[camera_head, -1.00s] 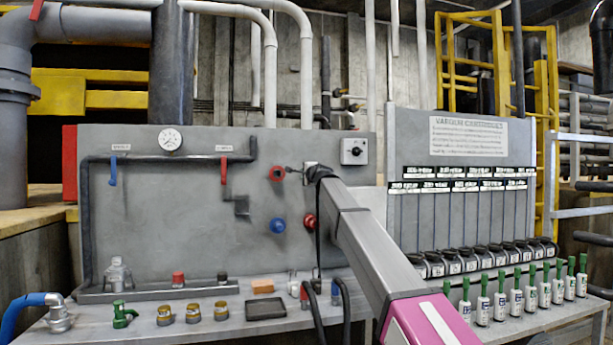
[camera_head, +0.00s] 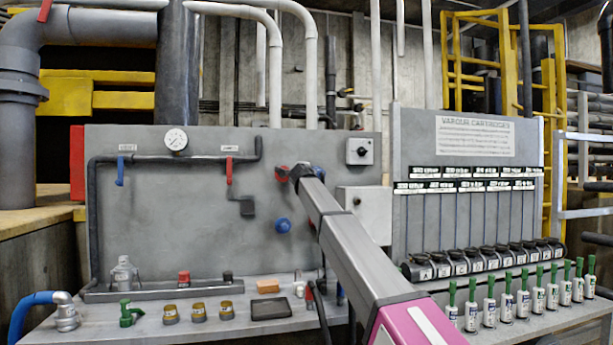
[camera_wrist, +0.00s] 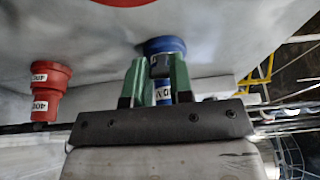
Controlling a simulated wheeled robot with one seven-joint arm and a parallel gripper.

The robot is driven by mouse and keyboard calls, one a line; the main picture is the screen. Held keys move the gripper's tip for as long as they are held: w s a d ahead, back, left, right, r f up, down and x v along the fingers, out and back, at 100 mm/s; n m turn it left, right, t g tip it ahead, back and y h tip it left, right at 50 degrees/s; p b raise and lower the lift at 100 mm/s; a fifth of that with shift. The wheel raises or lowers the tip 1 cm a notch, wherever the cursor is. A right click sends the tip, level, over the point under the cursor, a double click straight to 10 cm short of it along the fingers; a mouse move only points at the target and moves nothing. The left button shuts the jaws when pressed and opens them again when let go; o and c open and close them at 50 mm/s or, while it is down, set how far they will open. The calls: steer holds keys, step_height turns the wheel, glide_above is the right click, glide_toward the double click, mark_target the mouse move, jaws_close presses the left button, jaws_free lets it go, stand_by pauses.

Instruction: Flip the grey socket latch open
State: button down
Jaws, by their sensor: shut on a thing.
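In the wrist view a dark grey piece (camera_wrist: 160,67), seemingly the grey socket latch, sits against a blue round fitting (camera_wrist: 165,45) on the grey panel. My gripper (camera_wrist: 159,70) has its green fingers on either side of this piece, shut on it; the exact contact is partly hidden. A blue labelled part (camera_wrist: 163,94) shows between the fingers, nearer the palm. In the head view my gripper (camera_head: 301,173) is at the panel, between a red fitting (camera_head: 282,173) and a blue fitting (camera_head: 318,172). The latch cannot be made out there.
A labelled red fitting (camera_wrist: 47,88) stands left of my gripper in the wrist view. In the head view a lower blue knob (camera_head: 283,225) and a light grey box (camera_head: 370,212) flank my arm. Bottles, jars and a dark tray (camera_head: 270,308) stand on the bench below.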

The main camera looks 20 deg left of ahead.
steer(key=shift+w+a+m+h, duration=0.15)
steer(key=shift+a+m+h, duration=0.25)
steer(key=shift+m+h, duration=0.7)
steer(key=shift+w+a+m+h, duration=0.2)
steer(key=shift+a+m+h, duration=0.3)
steer(key=shift+h, duration=1)
steer(key=shift+w+a+m+h, duration=0.15)
steer(key=shift+a+m+h, duration=0.2)
steer(key=shift+m+h, duration=0.75)
steer(key=shift+h, duration=0.4)
steer(key=c, duration=1)
jaws_free()
steer(key=v, duration=1)
steer(key=shift+s, duration=0.4)
